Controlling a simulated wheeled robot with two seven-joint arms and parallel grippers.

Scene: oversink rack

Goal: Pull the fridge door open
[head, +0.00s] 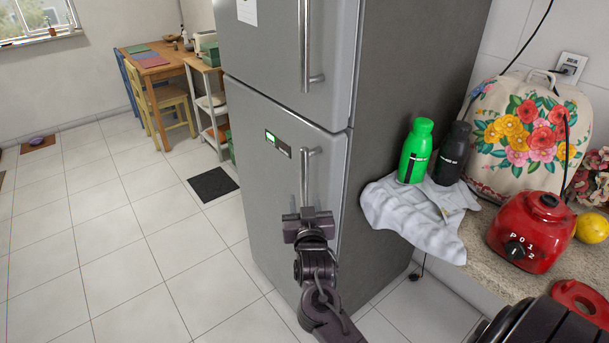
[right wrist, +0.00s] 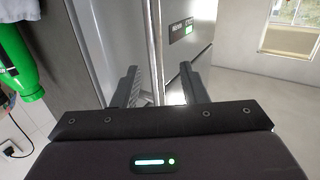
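The grey fridge (head: 285,70) stands in the middle of the head view, with an upper door (head: 270,45) and a lower door (head: 255,195), both looking shut. The lower door has a vertical bar handle (head: 304,175) near its right edge. My right gripper (head: 308,214) is at the lower part of this handle and hides its lower end. In the right wrist view my right gripper (right wrist: 160,85) has its fingers apart, with the handle bar (right wrist: 155,45) showing between them. Gaps show on both sides; I cannot tell contact. My left gripper is not in view.
A counter (head: 490,245) right of the fridge holds a cloth (head: 400,215), a green bottle (head: 415,155), a dark bottle (head: 452,155), a floral bag (head: 530,130) and a red appliance (head: 530,235). The tiled floor (head: 130,250) left of the fridge is mostly clear, with a dark mat (head: 212,184).

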